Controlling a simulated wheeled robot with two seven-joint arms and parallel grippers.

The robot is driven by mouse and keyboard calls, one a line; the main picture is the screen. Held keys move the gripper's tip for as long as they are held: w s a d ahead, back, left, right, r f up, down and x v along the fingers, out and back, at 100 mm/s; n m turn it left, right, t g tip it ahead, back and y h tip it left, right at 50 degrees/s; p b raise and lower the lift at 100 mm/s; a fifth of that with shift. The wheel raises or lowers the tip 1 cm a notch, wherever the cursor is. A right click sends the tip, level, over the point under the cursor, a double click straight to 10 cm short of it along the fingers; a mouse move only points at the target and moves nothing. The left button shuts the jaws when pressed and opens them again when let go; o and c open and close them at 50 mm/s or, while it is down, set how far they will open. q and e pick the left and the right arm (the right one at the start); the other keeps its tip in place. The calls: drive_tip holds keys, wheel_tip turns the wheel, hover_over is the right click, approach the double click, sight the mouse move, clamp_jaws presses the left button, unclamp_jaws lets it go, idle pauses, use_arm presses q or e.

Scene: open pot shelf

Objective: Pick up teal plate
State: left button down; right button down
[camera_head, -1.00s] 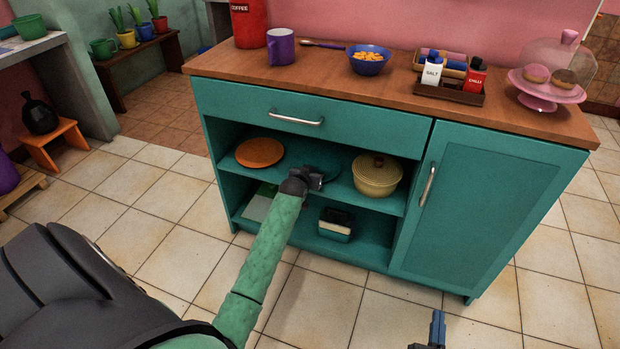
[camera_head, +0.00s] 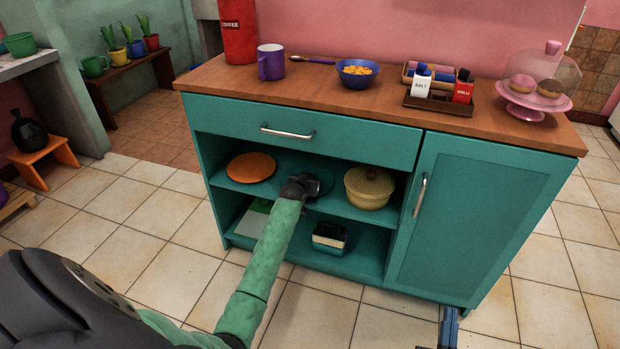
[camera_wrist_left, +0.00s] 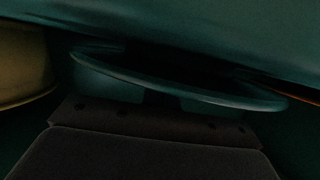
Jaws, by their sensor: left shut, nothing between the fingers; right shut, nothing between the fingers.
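The teal plate (camera_head: 318,163) lies on the middle shelf of the open teal cabinet, between the orange plate and the cream pot. It is dark against the shelf and partly hidden by my left gripper. In the left wrist view, the teal plate (camera_wrist_left: 180,82) spans the middle as a wide, thin-rimmed dish. My left gripper (camera_head: 312,184) is shut and empty, at the shelf's front, right before the plate. In the left wrist view its dark body fills the bottom; I cannot tell whether it touches the plate. My right gripper (camera_head: 449,326) is shut, low at the bottom edge.
The drawer (camera_head: 300,131) is close above. A dark box (camera_head: 330,238) and a green-and-white item (camera_head: 254,218) sit on the lower shelf.

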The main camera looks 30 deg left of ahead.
use_arm(q)
drive_tip(key=shift+s+f, duration=0.1)
drive_tip(key=shift+f, duration=0.25)
use_arm(e)
drive_tip(key=shift+f+g, duration=0.3)
drive_tip(key=shift+f, duration=0.3)
